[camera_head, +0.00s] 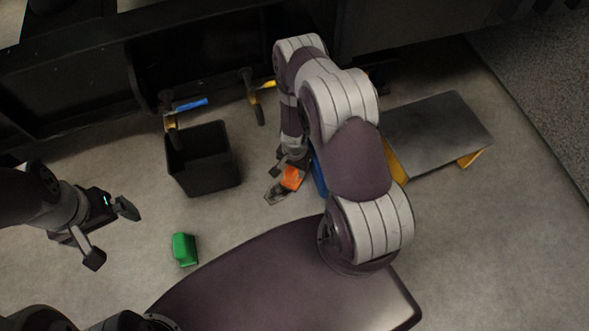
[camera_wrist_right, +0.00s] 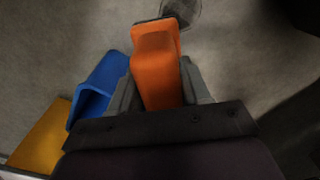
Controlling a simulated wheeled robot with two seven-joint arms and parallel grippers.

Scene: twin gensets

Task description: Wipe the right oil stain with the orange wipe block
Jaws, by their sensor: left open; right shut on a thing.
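My right gripper (camera_head: 287,183) is shut on the orange wipe block (camera_head: 292,178), low over the floor. In the right wrist view the orange block (camera_wrist_right: 157,75) sits between the two grey fingers (camera_wrist_right: 160,88). A dark, grainy patch (camera_wrist_right: 183,9), which looks like an oil stain, lies on the floor at the block's far end. The block overlaps its near edge in the picture; I cannot tell whether they touch. In the head view I cannot make out the stain clearly beside the gripper. My left gripper (camera_head: 110,233) is open and empty at the left.
A blue hollow object (camera_wrist_right: 98,88) is close beside the right gripper. A grey platform with yellow supports (camera_head: 438,132) stands to the right. A black bin (camera_head: 205,170) and a green block (camera_head: 185,249) are on the left. Blue- and yellow-handled tools (camera_head: 190,105) are behind the bin.

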